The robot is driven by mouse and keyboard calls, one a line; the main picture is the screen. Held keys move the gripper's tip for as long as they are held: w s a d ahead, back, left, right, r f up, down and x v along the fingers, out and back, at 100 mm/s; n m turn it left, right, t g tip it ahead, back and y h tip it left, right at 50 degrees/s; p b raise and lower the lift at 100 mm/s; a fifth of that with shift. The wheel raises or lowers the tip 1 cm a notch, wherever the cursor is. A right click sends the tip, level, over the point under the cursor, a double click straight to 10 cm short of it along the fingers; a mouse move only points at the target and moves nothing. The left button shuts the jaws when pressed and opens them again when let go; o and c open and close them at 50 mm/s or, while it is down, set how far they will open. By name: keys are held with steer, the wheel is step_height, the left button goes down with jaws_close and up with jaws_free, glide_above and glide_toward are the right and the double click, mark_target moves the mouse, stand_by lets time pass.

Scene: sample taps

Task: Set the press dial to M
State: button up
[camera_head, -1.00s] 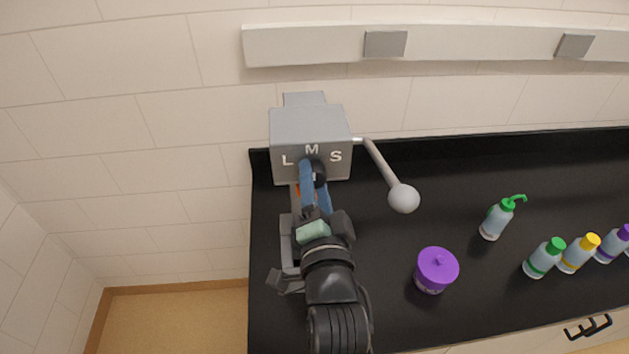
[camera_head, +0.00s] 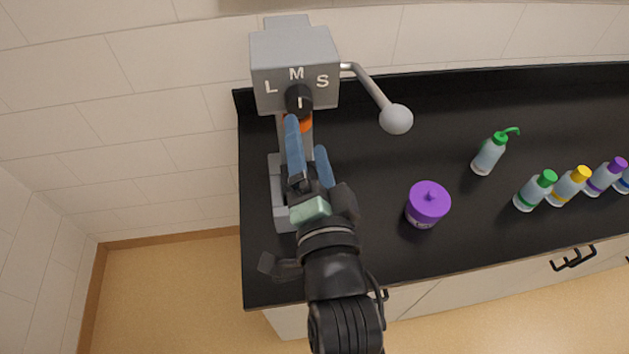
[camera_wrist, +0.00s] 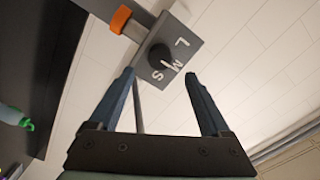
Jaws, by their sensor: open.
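The grey press (camera_head: 293,60) stands at the back left of the counter, with white letters L, M and S on its front face. Its black dial (camera_head: 299,94) sits just below the M, and the dial's white mark stands upright, in line with the M. My gripper (camera_head: 307,136), with blue fingers, is open and empty in front of and below the dial, apart from it. In the wrist view, the dial (camera_wrist: 160,56) shows beyond the gap between the open fingers (camera_wrist: 159,75), with the letters beside it.
The press lever with a grey ball (camera_head: 396,119) sticks out to the right. An orange part (camera_head: 301,126) sits under the dial. A purple jar (camera_head: 428,205), a green-topped pump bottle (camera_head: 489,155) and several capped bottles (camera_head: 535,192) stand on the black counter to the right.

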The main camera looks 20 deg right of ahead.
steer(key=shift+b+v, duration=0.8)
steer(key=shift+v, duration=1.9)
